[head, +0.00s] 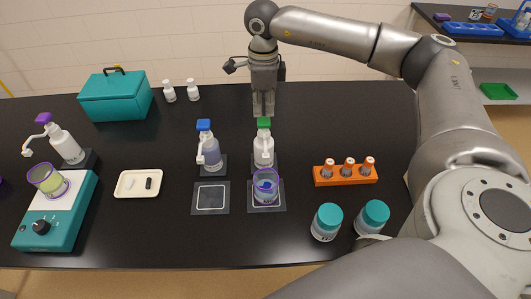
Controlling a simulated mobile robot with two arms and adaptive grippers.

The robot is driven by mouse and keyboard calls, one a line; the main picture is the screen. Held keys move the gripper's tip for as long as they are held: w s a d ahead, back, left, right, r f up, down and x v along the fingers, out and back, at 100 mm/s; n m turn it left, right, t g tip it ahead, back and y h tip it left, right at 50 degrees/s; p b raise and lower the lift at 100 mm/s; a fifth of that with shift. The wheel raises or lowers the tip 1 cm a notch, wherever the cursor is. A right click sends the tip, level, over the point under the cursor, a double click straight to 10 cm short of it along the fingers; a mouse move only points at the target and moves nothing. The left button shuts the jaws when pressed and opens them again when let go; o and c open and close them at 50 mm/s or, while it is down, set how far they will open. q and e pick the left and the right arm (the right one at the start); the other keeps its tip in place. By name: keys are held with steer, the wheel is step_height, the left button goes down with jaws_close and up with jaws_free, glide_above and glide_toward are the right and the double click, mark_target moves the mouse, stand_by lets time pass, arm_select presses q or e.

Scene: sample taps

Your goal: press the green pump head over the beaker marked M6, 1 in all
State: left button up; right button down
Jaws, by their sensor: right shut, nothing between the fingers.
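The green pump head (264,123) tops a white bottle (263,151) near the middle of the black bench. A clear beaker (266,188) with blue in it stands on a dark square mat in front of that bottle. I cannot read any marking on it. My right gripper (263,114) points straight down, shut and empty. Its fingertips are at the green pump head, just above or touching it; I cannot tell which. My left gripper is not in view.
A blue-topped pump bottle (208,151) stands left, behind an empty mat (211,197). A purple-topped pump bottle (65,143) stands by a teal stirrer (70,217) with a beaker. An orange rack (345,175) and two teal-capped jars (327,222) are right. A teal case (115,96) stands behind.

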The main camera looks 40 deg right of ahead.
mark_target(264, 120)
steer(key=shift+f, duration=0.15)
steer(key=shift+f+b, duration=1.35)
steer(key=shift+f, duration=0.3)
steer(key=shift+s, duration=0.1)
steer(key=shift+r, duration=0.15)
steer(key=shift+r+p, duration=1)
steer(key=shift+r, duration=0.6)
steer(key=shift+r, duration=0.1)
step_height(264, 120, up, 6)
steer(key=p, duration=0.3)
steer(key=shift+f, duration=0.2)
